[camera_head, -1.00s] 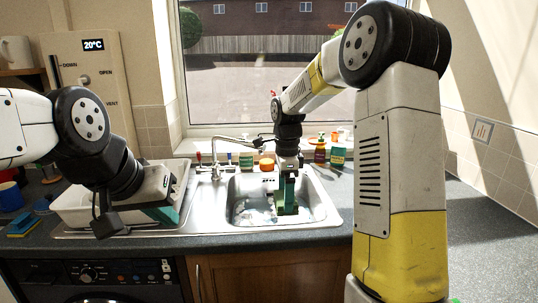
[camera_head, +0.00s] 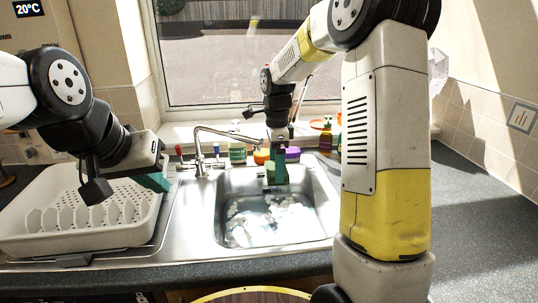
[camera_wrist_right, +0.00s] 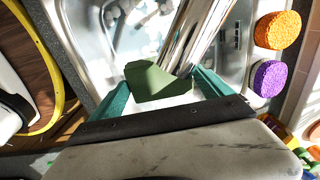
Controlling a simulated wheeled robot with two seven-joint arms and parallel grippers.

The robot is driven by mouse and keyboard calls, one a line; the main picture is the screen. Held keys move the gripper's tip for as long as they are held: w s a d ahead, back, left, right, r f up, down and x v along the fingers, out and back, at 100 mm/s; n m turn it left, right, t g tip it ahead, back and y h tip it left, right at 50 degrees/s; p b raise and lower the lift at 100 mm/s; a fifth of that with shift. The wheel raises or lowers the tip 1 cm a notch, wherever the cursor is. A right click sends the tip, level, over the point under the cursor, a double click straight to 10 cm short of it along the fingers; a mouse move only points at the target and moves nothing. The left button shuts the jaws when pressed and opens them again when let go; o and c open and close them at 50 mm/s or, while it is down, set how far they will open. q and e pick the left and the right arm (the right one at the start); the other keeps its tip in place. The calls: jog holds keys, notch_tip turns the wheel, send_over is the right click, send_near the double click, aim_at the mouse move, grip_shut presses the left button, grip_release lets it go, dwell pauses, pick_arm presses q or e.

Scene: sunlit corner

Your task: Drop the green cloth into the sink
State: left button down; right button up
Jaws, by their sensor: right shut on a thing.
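The green cloth (camera_wrist_right: 158,82) is folded between the teal fingers of my right gripper (camera_wrist_right: 160,92) in the right wrist view. In the head view my right gripper (camera_head: 278,172) points down over the back part of the sink (camera_head: 323,208), and the cloth is hard to tell from the fingers. The sink holds water with white suds. My left gripper (camera_head: 152,180) is over the dish rack at the left, away from the cloth. Its fingers are seen from the side, so its opening is unclear.
A white dish rack (camera_head: 85,228) stands left of the sink. The tap (camera_head: 200,155) rises at the sink's back left. An orange sponge (camera_wrist_right: 278,30), a purple sponge (camera_wrist_right: 268,78) and bottles (camera_head: 326,138) line the back. A yellow-rimmed round thing (camera_head: 250,291) is at the front.

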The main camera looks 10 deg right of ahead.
jog(key=shift+f, duration=2.4)
jog(key=o, duration=1.1)
jog(key=shift+r, duration=0.1)
notch_tip(320, 180, up, 8)
jog(key=shift+f, duration=0.2)
jog(key=shift+s, duration=0.1)
